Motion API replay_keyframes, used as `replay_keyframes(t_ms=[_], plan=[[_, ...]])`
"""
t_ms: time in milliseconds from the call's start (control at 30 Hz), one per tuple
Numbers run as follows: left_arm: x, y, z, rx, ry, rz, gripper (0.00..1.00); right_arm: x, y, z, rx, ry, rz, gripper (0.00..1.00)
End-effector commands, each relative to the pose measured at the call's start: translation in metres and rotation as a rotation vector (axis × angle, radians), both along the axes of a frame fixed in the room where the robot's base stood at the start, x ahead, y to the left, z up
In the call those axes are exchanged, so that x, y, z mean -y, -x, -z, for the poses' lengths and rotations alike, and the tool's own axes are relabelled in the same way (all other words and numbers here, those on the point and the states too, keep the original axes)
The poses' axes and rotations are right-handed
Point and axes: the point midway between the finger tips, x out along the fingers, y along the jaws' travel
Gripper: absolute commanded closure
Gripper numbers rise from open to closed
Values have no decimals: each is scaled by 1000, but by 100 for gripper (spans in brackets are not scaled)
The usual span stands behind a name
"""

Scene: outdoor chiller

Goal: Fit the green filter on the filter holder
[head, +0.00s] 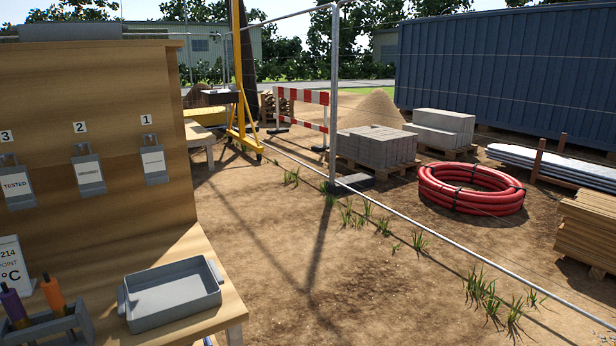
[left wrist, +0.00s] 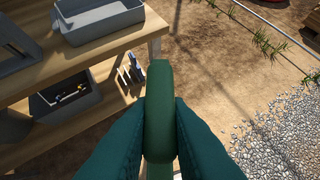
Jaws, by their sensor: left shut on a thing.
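In the left wrist view my left gripper (left wrist: 159,105) is shut on the green filter (left wrist: 158,120). My left gripper is not in the head view. No filter holder can be made out in either view. My right gripper is in neither view.
A grey tray (head: 172,294) and a holder with purple and orange handles (head: 45,318) stand on the wooden bench (head: 215,262). A grey bin (left wrist: 72,101) with small items sits on the lower shelf. A wire fence and red hose coil (head: 470,188) lie beyond open ground.

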Motion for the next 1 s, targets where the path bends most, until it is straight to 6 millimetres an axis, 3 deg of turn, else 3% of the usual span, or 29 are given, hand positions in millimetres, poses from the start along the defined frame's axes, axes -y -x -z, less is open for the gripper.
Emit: replay_keyframes(t_ms=[67, 200, 400, 733, 867, 1000], plan=[[0, 1, -11, 0, 0, 0, 100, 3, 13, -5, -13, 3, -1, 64], [0, -7, -9, -3, -1, 0, 100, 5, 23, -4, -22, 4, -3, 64], [-1, -35, 6, -1, -3, 1, 100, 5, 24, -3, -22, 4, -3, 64], [0, -36, 10, -2, 0, 0, 100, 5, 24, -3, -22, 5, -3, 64], [-1, -26, 33, -10, 0, -4, 100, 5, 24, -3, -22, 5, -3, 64], [-2, -2, 77, -16, -2, -11, 100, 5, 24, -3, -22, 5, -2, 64]])
